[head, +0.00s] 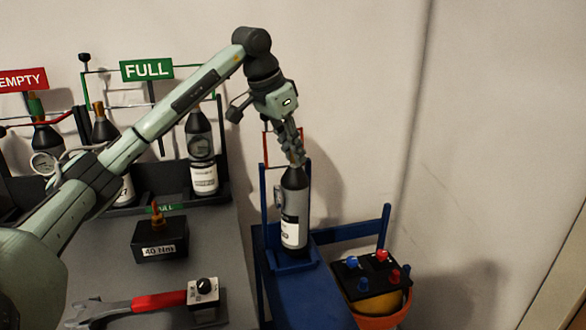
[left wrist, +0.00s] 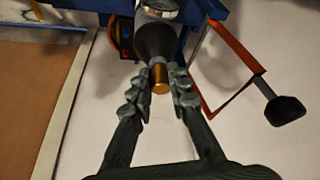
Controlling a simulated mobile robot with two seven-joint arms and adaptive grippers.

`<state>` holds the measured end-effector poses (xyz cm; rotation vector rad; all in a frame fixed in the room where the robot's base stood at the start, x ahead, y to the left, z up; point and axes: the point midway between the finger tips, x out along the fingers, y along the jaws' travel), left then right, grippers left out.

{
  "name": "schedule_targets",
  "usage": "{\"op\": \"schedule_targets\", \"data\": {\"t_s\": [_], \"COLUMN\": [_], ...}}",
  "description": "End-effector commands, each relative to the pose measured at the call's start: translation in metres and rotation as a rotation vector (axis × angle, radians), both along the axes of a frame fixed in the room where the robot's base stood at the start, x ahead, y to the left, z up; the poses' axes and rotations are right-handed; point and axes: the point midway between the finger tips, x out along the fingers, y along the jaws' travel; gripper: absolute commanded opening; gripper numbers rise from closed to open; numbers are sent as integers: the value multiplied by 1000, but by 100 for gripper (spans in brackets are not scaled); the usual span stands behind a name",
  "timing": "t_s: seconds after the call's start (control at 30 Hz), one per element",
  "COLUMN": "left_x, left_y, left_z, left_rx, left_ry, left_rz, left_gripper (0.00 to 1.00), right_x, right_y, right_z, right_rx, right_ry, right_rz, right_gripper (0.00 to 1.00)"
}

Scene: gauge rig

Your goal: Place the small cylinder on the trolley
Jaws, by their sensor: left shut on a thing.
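The small cylinder (head: 293,205) is grey with a dark shoulder and a white label. It stands nearly upright at the blue trolley (head: 305,295), between its uprights. Its lower end is at the trolley's blue base tray; I cannot tell whether it bears fully on it. My left gripper (head: 298,155) comes from above and is shut on the cylinder's neck. In the left wrist view the fingers (left wrist: 160,85) sit on both sides of its brass valve (left wrist: 160,78), below the dark shoulder (left wrist: 155,42). My right gripper is not in view.
On the left, a bench holds a rack with other cylinders (head: 202,150) under a green FULL sign (head: 147,70) and a red EMPTY sign (head: 22,79). A black 40 Nm block (head: 160,240) and a red-handled wrench (head: 140,304) lie there. An orange bucket (head: 385,317) stands right of the trolley.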

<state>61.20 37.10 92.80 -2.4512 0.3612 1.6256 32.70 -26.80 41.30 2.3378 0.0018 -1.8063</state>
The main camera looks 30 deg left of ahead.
Motion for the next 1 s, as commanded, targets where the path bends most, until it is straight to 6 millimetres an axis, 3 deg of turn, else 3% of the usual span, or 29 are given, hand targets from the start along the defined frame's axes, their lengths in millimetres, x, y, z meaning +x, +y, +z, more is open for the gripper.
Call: {"op": "schedule_targets", "data": {"t_s": [0.3, 0.7, 0.73, 0.8, 0.9, 1.0], "left_x": [0, 0, 0, 0, 0, 0], "left_y": [0, 0, 0, 0, 0, 0], "left_z": [-35, -39, -41, -41, -41, -41], "left_rx": [0, -1, 0, 0, 0, 0], "left_ry": [-4, -6, 0, 0, 0, 0], "left_rz": [0, 0, 0, 0, 0, 0], "left_gripper": [0, 0, 19, 28, 38, 38], "right_x": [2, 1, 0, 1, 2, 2], "right_y": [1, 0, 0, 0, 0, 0], "right_z": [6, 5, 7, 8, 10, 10], "right_rx": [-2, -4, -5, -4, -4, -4], "right_ry": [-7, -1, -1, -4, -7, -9], "right_rz": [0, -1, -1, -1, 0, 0], "right_gripper": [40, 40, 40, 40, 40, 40]}}
